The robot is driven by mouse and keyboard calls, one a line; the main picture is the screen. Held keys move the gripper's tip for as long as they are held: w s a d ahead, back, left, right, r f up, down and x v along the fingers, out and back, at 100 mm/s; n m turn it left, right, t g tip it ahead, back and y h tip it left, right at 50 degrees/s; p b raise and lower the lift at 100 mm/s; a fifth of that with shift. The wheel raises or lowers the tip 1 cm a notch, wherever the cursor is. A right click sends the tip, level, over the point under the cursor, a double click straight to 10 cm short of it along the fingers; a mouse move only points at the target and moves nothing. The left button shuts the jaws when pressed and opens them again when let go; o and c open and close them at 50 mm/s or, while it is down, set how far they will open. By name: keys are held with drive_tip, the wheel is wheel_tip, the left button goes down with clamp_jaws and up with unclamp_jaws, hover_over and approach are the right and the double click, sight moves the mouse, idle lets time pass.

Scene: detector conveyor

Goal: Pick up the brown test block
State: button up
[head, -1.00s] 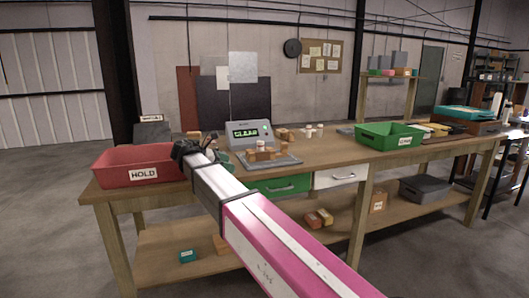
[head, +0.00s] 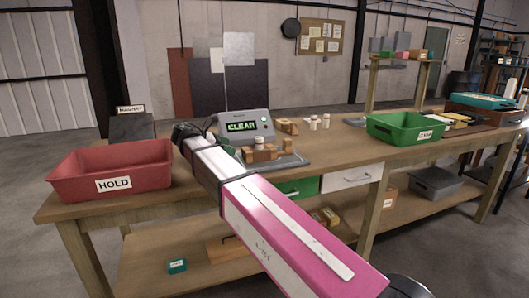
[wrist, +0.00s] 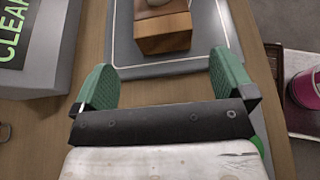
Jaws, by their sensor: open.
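Brown blocks (head: 262,155) sit on a grey plate (head: 292,161) in front of the display unit; a small whitish piece (head: 259,143) stands with them. I cannot tell for sure which one is the test block. In the wrist view a brown block (wrist: 163,43) lies on the grey plate (wrist: 125,52), with a pale rounded piece on top, cut off by the upper edge. My gripper (wrist: 163,82) is open and empty, its green fingers wide apart, with the block beyond the fingertips. In the head view my gripper (head: 186,132) is over the bench left of the blocks.
A red HOLD bin (head: 114,170) stands at the bench's left end, close to my gripper. The display unit (head: 246,125) reads CLEAR. A green bin (head: 402,127) stands to the right. White cylinders (head: 320,122) and more wooden blocks (head: 287,126) are behind the plate.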

sight(244, 151)
drive_tip(key=x, duration=0.9)
drive_tip(key=shift+s+f, duration=0.15)
drive_tip(key=shift+f, duration=0.05)
drive_tip(key=c, duration=1.1)
drive_tip(key=shift+o, duration=0.2)
drive_tip(key=shift+r, duration=0.2)
